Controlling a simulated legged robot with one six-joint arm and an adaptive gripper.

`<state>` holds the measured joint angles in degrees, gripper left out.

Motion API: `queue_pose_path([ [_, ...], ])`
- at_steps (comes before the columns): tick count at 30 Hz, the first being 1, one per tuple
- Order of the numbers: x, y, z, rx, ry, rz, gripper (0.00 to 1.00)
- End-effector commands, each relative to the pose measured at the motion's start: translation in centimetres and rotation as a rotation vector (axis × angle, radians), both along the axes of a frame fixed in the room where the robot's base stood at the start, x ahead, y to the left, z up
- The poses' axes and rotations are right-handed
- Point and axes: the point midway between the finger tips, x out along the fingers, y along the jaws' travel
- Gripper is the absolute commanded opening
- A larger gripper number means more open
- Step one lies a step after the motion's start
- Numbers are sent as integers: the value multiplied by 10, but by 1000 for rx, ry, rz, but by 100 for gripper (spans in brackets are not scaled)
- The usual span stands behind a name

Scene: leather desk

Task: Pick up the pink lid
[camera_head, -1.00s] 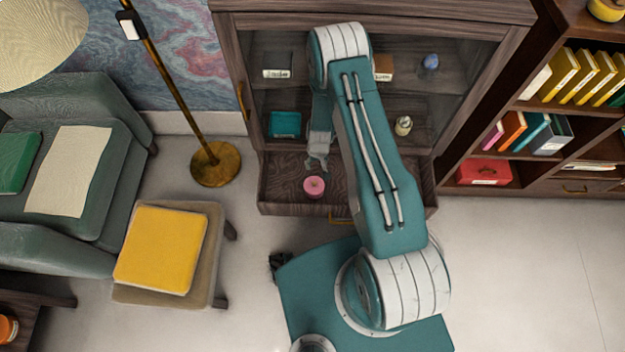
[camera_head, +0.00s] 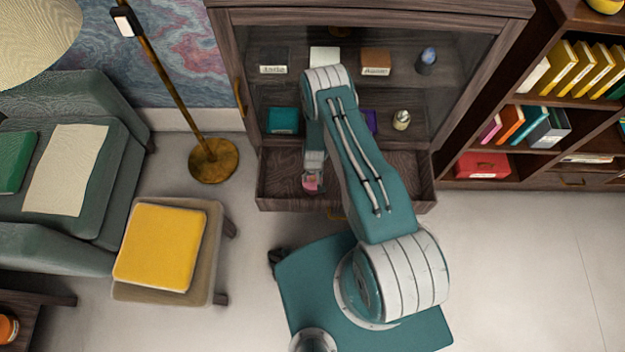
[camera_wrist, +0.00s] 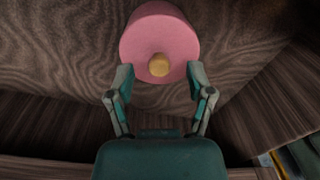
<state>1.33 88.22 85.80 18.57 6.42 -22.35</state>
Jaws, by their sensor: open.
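The pink lid (camera_wrist: 158,38) is a round pink piece with a small yellow-tan knob (camera_wrist: 159,65). It lies in the open wooden drawer (camera_head: 385,188) at the bottom of the cabinet. My gripper (camera_wrist: 158,78) is open, with one finger on each side of the lid's lower part in the wrist view. I cannot tell whether the fingers touch it.
The drawer's walls surround the lid, and the cabinet shelves above hold a teal box (camera_head: 283,121) and a small bottle (camera_head: 401,120). A stool with a yellow cushion (camera_head: 161,248) and a brass lamp base (camera_head: 213,160) stand to the left. The floor at right is clear.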

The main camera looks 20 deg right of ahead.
Motion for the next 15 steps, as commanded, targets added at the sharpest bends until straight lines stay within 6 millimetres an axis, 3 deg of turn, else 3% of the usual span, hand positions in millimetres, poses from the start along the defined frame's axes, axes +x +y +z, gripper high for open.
queue_pose_path([
  [4, -1, 0, -12, 0, 0, 0, 68],
  [11, 0, 0, -12, 0, 0, 0, 68],
  [15, 0, 0, -12, 0, 0, -1, 5],
])
